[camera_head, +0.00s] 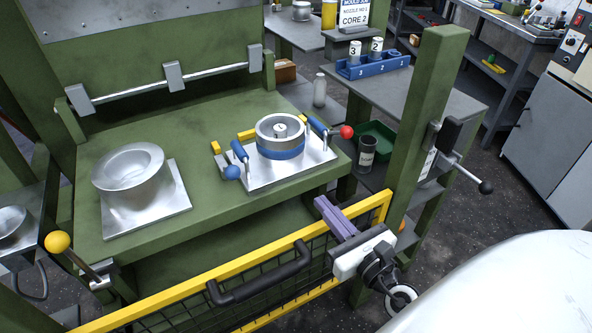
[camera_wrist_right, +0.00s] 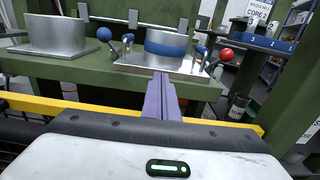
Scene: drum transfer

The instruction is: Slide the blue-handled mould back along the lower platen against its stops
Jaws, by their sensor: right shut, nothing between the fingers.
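The blue-handled mould (camera_head: 281,152) is a silver ring with a blue band on a square plate, at the right of the green lower platen (camera_head: 225,206). Its blue handles stand at either side, near a blue ball and a red ball. Yellow pieces (camera_head: 247,134) show behind and left of the plate; I cannot tell whether it touches them. The mould also shows in the right wrist view (camera_wrist_right: 166,46). My right gripper (camera_head: 323,203), with purple fingers, is shut and empty, in front of the platen and above the yellow guard rail. It also shows in the wrist view (camera_wrist_right: 161,76). My left gripper is out of view.
A silver bowl-shaped mould (camera_head: 130,172) on a plate stands at the platen's left. The yellow mesh guard (camera_head: 245,262) with a black handle crosses in front. A green post (camera_head: 427,125) with a lever rises at the right. A bar with stops (camera_head: 173,76) runs behind.

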